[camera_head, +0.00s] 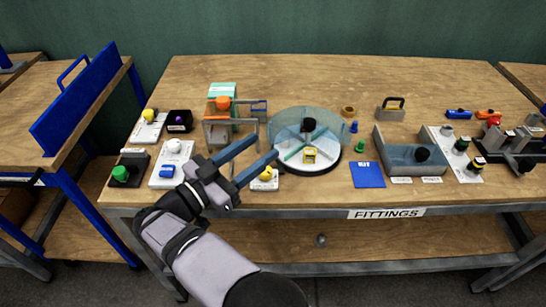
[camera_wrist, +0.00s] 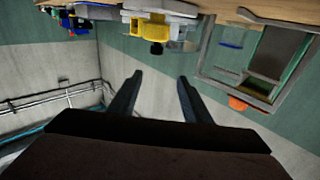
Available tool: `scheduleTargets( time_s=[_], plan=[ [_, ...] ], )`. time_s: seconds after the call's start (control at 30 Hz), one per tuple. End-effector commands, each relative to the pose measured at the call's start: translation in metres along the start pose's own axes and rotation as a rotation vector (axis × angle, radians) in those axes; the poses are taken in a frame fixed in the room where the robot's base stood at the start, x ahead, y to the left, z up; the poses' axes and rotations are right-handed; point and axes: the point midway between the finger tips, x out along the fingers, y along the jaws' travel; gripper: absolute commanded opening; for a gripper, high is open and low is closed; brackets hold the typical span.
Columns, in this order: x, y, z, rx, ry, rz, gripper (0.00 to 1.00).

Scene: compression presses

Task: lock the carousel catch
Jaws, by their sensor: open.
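The carousel (camera_head: 275,150) is a round, dark-rimmed turntable with a clear curved guard, near the middle of the table's front. Its pale disc has green dividers, a black knob (camera_head: 308,124) and a yellow block (camera_head: 310,156). A yellow knob (camera_head: 265,174) stands on a small white labelled plate at its front left; I cannot tell which part is the catch. My gripper (camera_head: 264,147) is open and empty, with its blue-grey fingers reaching toward the carousel's left side. In the wrist view, my gripper (camera_wrist: 160,76) has nothing between its fingers.
A grey frame with an orange knob (camera_head: 223,103) stands left of the carousel. It also shows upside down in the wrist view (camera_wrist: 250,103). A blue plate (camera_head: 367,175) and a grey tray (camera_head: 378,143) lie to the right. The table's back is mostly clear.

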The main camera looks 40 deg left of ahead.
Motion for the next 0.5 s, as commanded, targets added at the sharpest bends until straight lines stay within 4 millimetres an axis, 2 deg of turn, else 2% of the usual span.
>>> scheduleTargets(
  time_s=[0.23,0.5],
  plan=[
    [-0.017,0.013,0.036,0.008,-0.038,-0.170,0.44],
    [-0.023,0.023,0.057,-0.010,-0.060,-0.258,0.44]
  ],
)
